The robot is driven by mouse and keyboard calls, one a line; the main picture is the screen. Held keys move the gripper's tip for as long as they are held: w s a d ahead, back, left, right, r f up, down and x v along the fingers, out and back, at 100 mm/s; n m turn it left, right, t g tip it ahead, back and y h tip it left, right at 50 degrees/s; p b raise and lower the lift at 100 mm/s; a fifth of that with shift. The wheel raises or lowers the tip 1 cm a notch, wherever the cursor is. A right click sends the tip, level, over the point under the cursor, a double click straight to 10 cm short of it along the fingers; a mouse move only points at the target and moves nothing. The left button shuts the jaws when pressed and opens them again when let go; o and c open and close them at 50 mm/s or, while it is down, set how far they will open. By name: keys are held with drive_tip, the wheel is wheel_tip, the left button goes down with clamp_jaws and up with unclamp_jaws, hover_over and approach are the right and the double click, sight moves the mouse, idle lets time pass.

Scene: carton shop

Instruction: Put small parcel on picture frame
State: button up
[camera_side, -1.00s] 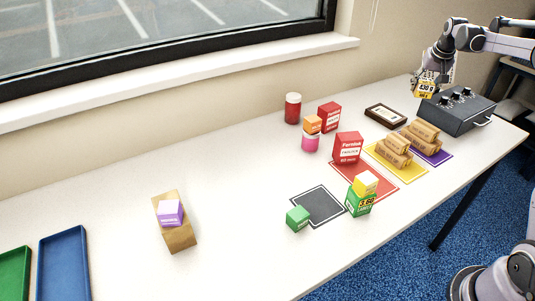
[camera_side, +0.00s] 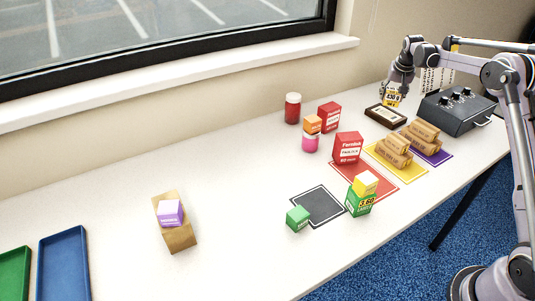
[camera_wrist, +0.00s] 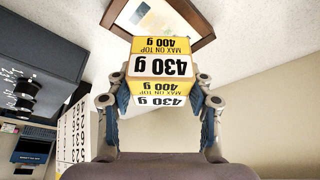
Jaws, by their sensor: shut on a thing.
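The small parcel (camera_side: 392,97) is a yellow and white box printed "430 g" and "MAX ON TOP 400 g". My gripper (camera_side: 397,88) is shut on it and holds it above the picture frame. In the wrist view the parcel (camera_wrist: 160,68) sits between both fingers of my gripper (camera_wrist: 159,98). The picture frame (camera_side: 372,109) lies flat on the table, dark brown with a pale middle. In the wrist view the frame (camera_wrist: 201,42) shows just beyond the parcel, which hides part of it. The parcel appears apart from the frame, but the exact gap is hard to tell.
A dark box with knobs (camera_side: 458,110) stands right of the frame. Stacked brown parcels (camera_side: 397,150) lie on yellow and purple mats in front. A red carton (camera_side: 329,117) and a red jar (camera_side: 293,108) stand to the left.

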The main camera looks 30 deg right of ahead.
sight(389, 104)
drive_tip(key=shift+f, duration=2)
drive_tip(key=shift+f, duration=0.15)
drive_tip(key=o, duration=1.6)
